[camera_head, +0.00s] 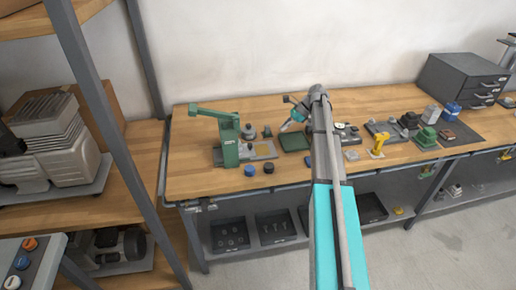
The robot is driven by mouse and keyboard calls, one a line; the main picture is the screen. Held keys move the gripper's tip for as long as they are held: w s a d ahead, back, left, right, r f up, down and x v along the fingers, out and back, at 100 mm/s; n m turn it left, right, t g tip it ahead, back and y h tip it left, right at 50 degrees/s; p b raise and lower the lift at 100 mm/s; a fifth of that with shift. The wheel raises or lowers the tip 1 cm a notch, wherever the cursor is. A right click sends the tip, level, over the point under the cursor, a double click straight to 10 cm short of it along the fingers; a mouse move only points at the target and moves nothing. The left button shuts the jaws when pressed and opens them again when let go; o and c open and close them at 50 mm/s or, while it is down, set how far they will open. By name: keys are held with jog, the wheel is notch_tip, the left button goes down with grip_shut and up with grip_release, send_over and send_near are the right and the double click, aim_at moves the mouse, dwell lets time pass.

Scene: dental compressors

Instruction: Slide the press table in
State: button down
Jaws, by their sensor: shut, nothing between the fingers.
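A green press (230,143) stands on the left part of the wooden workbench. Its tall column has a head reaching to the left at the top. A flat press table (265,151), grey with a yellowish patch, extends to the right of the column at bench level. Small round grey parts (249,132) stand at its back. My arm reaches up from the bottom of the view and bends over the bench. My gripper (286,127) is small here, right of the press table and above it in the picture, pointing down-left. It is shut and empty, apart from the press.
A green tray (294,142) lies right of the press table. Dark round pieces (268,168) and a blue one (308,162) lie in front. A yellow tool (377,146), a green fixture (426,137) and grey drawers (462,78) stand farther right. A shelf post (110,120) rises at left.

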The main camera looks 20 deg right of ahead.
aim_at(251, 149)
jog(key=shift+a+f, duration=0.1)
dwell(0.4)
jog(key=b+x, duration=0.7)
jog(key=x, duration=0.2)
jog(key=shift+a+f, duration=0.1)
jog(key=shift+f, duration=0.25)
jog(key=shift+a, duration=0.35)
jog(key=shift+w+a+r, duration=0.1)
jog(key=shift+w+a, duration=0.05)
jog(key=shift+a, duration=0.75)
jog(key=shift+w+a, duration=0.15)
jog(key=shift+a, duration=0.75)
